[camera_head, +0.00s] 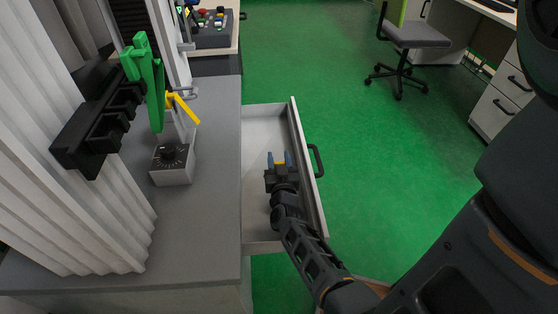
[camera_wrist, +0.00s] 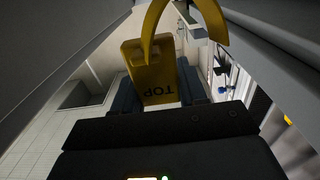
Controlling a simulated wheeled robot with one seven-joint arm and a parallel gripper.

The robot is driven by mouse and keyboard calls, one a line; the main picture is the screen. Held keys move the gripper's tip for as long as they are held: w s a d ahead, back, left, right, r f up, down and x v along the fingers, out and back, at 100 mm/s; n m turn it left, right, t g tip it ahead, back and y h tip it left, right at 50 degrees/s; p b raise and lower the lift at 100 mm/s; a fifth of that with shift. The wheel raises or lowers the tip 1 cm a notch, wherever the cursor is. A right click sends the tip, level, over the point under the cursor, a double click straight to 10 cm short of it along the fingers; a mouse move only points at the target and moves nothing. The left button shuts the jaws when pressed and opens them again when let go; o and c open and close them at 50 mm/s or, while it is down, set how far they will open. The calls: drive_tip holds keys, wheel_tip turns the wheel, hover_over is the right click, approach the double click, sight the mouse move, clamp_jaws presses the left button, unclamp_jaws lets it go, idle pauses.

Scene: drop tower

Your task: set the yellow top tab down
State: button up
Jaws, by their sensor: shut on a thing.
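The yellow top tab (camera_wrist: 155,80) fills the upper middle of the wrist view, with "TOP" printed on it and a curved yellow loop above. My gripper (camera_wrist: 168,98) is shut on it, one finger on each side. I cannot tell whether the tab touches the drawer floor.
The grey counter (camera_head: 205,220) lies left of the drawer. A black handle (camera_head: 316,160) is on the drawer front. Green floor is open to the right.

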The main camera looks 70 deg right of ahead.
drive_tip(key=shift+f, duration=0.1)
drive_tip(key=shift+f+b, duration=0.35)
drive_tip(key=shift+f, duration=0.15)
drive_tip(key=o, duration=1)
drive_tip(key=shift+s+f, duration=0.1)
drive_tip(key=shift+f, duration=0.05)
drive_tip(key=shift+r, duration=0.35)
drive_tip(key=v, duration=0.7)
drive_tip(key=shift+a+r+p, duration=0.25)
drive_tip(key=shift+r+p, duration=0.15)
